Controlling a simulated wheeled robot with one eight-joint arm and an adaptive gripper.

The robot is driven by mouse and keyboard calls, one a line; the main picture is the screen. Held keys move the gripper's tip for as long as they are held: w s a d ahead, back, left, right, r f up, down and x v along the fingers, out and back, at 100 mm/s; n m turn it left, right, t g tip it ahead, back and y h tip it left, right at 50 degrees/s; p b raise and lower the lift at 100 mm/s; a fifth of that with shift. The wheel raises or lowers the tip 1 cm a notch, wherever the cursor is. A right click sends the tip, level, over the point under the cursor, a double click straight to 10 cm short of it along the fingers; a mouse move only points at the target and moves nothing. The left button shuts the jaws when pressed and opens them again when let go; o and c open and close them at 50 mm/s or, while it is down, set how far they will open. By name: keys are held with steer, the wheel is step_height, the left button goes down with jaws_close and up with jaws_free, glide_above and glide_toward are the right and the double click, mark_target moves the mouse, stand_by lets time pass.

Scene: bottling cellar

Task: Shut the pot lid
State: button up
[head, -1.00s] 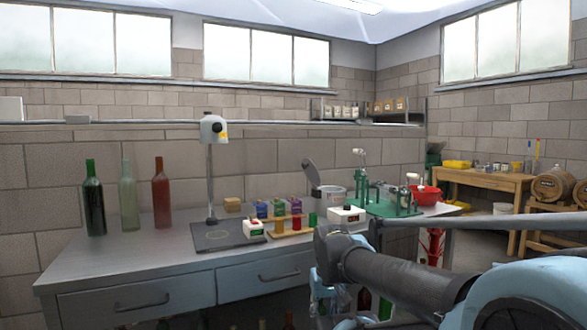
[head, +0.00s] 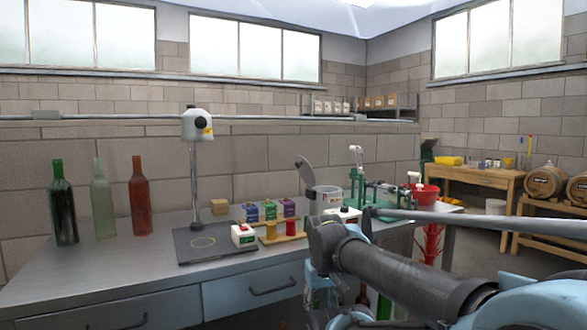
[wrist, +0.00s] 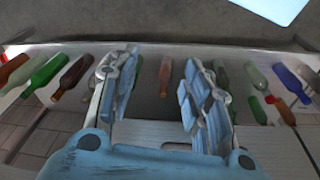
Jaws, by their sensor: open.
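The pot (head: 328,199) is a pale grey pot with dark print, standing on the bench behind a small white box. Its dark grey lid (head: 306,176) stands up, tilted open at the pot's left rim. My gripper (wrist: 162,85) is open in the wrist view, with its two blue-grey fingers apart and nothing held between them. It points toward several bottles at low level, and the pot is not in that view. In the head view my arm crosses the lower right, in front of the bench edge and below the pot.
The grey bench (head: 110,270) holds three bottles (head: 101,200) at left, a stand with a white head (head: 196,125), and small coloured boxes (head: 270,210). Open floor (head: 480,255) lies at right.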

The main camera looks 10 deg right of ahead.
steer(key=w+d+r+n+h, duration=0.5)
steer(key=w+r+n, duration=0.2)
steer(key=w+r, duration=0.4)
steer(key=n+t+h, duration=0.3)
steer(key=n+h, duration=0.9)
steer(key=n, duration=0.2)
glide_toward(296, 165)
steer(key=x, duration=0.9)
steer(key=shift+d, duration=0.1)
steer(key=shift+c, duration=0.6)
jaws_close()
